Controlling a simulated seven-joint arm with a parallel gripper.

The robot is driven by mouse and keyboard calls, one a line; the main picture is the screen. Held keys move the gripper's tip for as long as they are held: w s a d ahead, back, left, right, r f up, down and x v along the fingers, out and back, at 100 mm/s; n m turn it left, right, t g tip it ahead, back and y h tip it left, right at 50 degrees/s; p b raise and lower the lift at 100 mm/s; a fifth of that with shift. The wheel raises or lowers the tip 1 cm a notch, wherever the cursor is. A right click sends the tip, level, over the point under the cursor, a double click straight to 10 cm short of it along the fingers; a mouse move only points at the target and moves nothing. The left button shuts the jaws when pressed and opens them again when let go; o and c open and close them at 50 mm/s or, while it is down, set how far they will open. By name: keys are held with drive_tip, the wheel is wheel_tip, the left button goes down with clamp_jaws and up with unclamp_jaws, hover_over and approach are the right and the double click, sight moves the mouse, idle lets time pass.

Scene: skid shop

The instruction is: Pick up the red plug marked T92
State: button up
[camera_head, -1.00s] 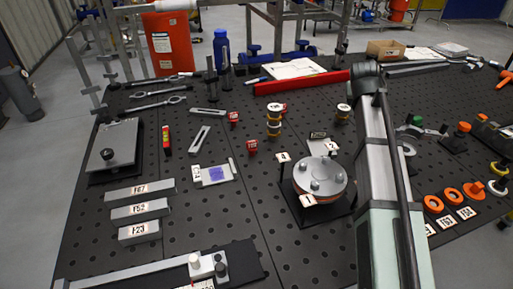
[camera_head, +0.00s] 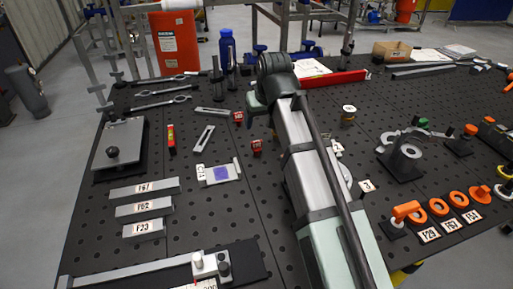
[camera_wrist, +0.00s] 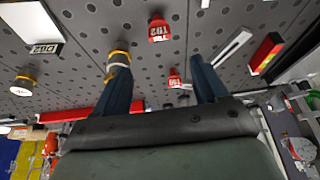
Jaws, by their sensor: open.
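The red plug marked T92 (camera_wrist: 158,28) stands on the perforated black table at the top of the wrist view. In the head view it appears to be the nearer of two red plugs (camera_head: 257,148), left of my arm. The second red plug (camera_wrist: 174,78) is farther away, between my fingers in the picture; its marking is hard to read. It also shows in the head view (camera_head: 238,118). My gripper (camera_wrist: 158,66) is open and empty, its two blue fingers apart above the table. In the head view my arm hides the gripper.
A yellow-banded cylinder (camera_wrist: 118,58) shows by the left finger, another (camera_wrist: 23,84) farther left. A slotted bar (camera_wrist: 230,50) and a red level (camera_wrist: 266,52) lie to the right. In the head view grey blocks (camera_head: 145,208) lie front left, and a round fixture is mostly behind my arm.

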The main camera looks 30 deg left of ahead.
sight(257, 141)
drive_tip(key=x, duration=0.7)
drive_tip(key=shift+w+a+f, duration=0.1)
drive_tip(key=shift+w+f, duration=0.05)
drive_tip(key=shift+f, duration=0.1)
drive_tip(key=shift+s+x, duration=0.2)
drive_tip(key=shift+x, duration=2.45)
drive_tip(key=shift+f, duration=0.1)
drive_tip(key=c, duration=1.1)
drive_tip(key=shift+c, duration=0.2)
